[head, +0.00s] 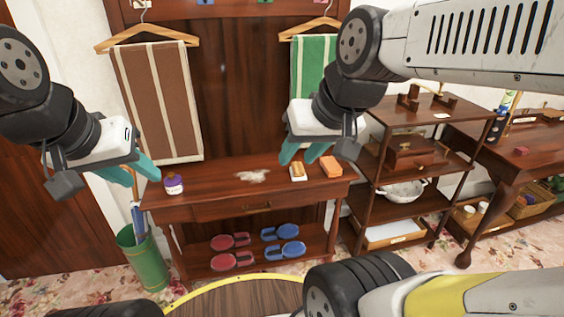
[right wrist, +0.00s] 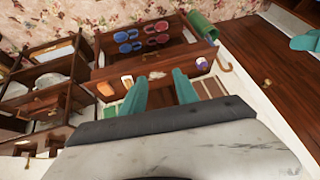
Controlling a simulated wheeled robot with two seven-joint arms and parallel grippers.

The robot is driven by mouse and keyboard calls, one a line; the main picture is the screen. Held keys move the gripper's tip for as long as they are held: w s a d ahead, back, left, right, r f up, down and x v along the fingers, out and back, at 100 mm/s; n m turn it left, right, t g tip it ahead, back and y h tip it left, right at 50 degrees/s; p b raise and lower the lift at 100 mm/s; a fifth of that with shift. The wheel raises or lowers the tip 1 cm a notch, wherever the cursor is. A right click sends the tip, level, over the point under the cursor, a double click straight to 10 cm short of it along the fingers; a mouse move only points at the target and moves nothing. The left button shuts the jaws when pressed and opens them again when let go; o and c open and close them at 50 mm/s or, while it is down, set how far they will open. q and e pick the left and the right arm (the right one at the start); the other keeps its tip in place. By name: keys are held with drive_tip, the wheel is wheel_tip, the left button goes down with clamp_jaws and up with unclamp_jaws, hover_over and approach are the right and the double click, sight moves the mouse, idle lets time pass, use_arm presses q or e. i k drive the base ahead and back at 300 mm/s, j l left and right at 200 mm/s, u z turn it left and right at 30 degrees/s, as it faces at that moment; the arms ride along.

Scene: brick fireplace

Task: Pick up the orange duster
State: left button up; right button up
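An orange block-shaped duster (head: 331,166) lies on the brown wooden side table at its right end. It also shows in the right wrist view (right wrist: 105,89), left of the fingers. A second block, white and tan (head: 298,172), lies just left of it; it also shows in the right wrist view (right wrist: 127,82). My right gripper (head: 298,160) has its teal fingers apart and empty, appearing just above and left of the orange duster in the head view. It also shows in the right wrist view (right wrist: 161,77). My left gripper (head: 144,181) is open and empty at the table's left end.
A green bin (head: 144,264) stands left; a tiered shelf (head: 385,209) stands close right. Towels hang behind.

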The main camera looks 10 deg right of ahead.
sight(330, 164)
drive_tip(key=i+l+z, duration=0.15)
drive_tip(key=i+z, duration=0.2)
drive_tip(key=i, duration=0.25)
drive_tip(key=i+z, duration=0.3)
drive_tip(key=i, duration=0.25)
